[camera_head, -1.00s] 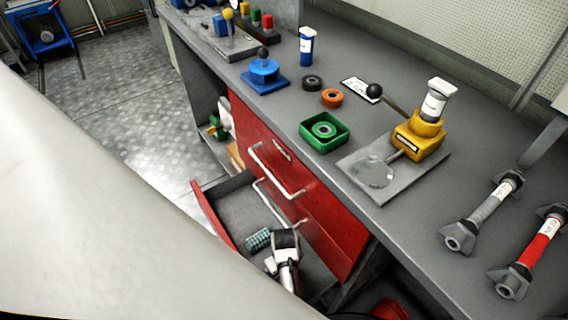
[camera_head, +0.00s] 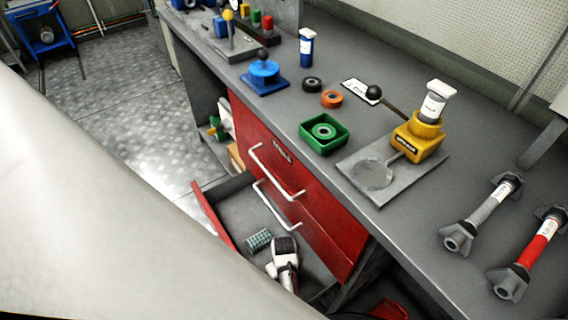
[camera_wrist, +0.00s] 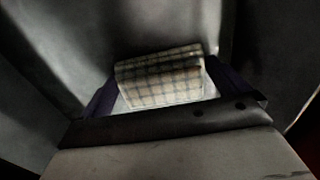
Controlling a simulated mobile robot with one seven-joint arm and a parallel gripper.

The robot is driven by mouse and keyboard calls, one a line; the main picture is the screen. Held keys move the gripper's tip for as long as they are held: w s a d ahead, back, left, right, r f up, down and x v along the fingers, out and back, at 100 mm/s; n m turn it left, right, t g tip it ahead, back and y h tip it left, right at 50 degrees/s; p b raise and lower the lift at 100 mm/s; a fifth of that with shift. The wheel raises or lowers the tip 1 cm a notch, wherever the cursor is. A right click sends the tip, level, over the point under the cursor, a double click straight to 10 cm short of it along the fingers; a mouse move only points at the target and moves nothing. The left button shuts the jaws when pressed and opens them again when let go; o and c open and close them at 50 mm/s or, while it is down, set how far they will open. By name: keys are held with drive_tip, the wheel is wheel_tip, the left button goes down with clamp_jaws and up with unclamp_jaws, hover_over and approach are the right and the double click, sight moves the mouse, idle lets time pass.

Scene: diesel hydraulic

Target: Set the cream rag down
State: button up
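The cream rag (camera_wrist: 160,78) is a folded, checked cloth with dark lines, in the middle of the wrist view. My gripper (camera_wrist: 161,88) has a dark finger at each side of it, and the rag fills the width between them. In the head view my gripper (camera_head: 284,258), white and black, is low inside the open drawer (camera_head: 236,208). Whether the rag touches the drawer floor cannot be told.
The workbench (camera_head: 330,185) above holds a green tray (camera_head: 324,134) and a yellow pump (camera_head: 418,140). The drawer's left part is clear.

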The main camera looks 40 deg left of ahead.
drive_tip(key=shift+f+b, duration=0.15)
drive_tip(key=shift+b, duration=0.15)
wheel_tip(320, 180, up, 14)
drive_tip(key=shift+a, duration=0.1)
idle(0.5)
